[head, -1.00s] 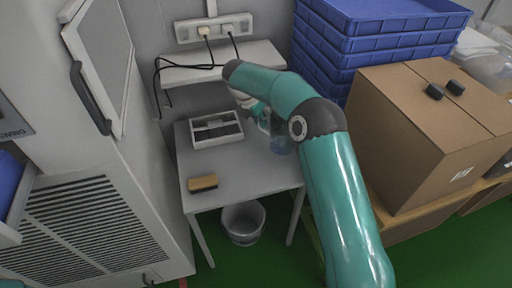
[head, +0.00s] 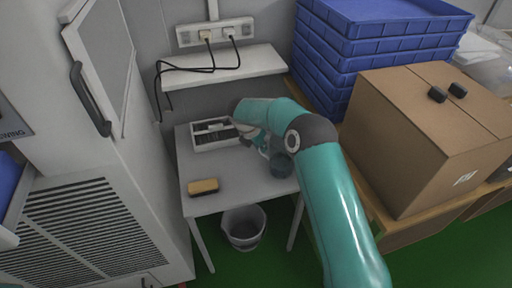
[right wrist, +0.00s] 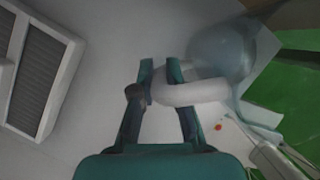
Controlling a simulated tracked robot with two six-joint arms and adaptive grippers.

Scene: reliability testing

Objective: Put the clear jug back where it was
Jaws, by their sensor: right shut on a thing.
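The clear jug (head: 282,165) is a see-through, dark bluish vessel over the right part of the small grey table (head: 240,180). In the right wrist view the jug (right wrist: 222,55) shows its rounded clear body and pale handle. My right gripper (head: 259,143) is at the jug's left side, partly hidden by my own arm. In the right wrist view its fingers (right wrist: 163,78) are shut at the handle. I cannot tell whether the jug's base touches the tabletop. My left gripper is not in view.
A white divided tray (head: 195,146) stands at the table's back left, and a yellow-topped brush (head: 203,187) lies at the front left. A bucket (head: 243,226) is below. A shelf (head: 222,66) with plugged cables is behind. Blue crates (head: 375,45) and a cardboard box (head: 425,135) stand right.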

